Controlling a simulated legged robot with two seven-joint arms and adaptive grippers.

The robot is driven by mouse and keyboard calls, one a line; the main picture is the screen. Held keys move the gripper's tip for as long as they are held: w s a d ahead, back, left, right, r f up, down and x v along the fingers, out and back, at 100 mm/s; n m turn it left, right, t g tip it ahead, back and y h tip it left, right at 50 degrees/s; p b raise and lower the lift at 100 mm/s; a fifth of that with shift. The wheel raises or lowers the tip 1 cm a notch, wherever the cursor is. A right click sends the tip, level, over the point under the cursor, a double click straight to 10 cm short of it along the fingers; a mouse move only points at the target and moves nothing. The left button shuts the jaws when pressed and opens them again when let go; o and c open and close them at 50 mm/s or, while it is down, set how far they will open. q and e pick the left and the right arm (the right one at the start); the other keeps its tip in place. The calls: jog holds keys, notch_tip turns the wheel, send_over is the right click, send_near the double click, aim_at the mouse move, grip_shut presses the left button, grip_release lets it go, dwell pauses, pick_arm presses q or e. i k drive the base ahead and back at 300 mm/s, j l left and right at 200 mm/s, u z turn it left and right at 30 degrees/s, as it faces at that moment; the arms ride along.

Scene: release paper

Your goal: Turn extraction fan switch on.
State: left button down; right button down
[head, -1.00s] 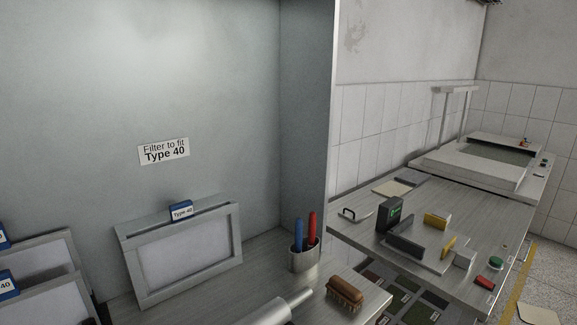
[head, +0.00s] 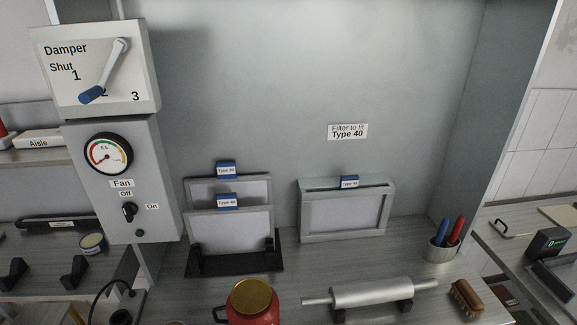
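The fan switch (head: 129,211) is a small black rotary knob on a grey control box (head: 165,190) at the left of the head view. The label "Fan" (head: 121,184) is above it, with "Off" (head: 125,194) just over the knob and "On" (head: 152,206) to its right. The knob looks roughly upright, toward "Off", but it is too small to be sure. A small dark green round lamp or button (head: 140,233) is below it. Neither of my grippers is in view.
Above the switch are a dial gauge (head: 107,153) and a damper panel (head: 75,45) whose blue-tipped lever (head: 105,75) sticks out. Below stand framed filters (head: 235,232), a red container with a gold lid (head: 252,300) and a roller (head: 370,292).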

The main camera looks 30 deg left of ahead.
aim_at(129, 208)
jog(key=u, duration=2.15)
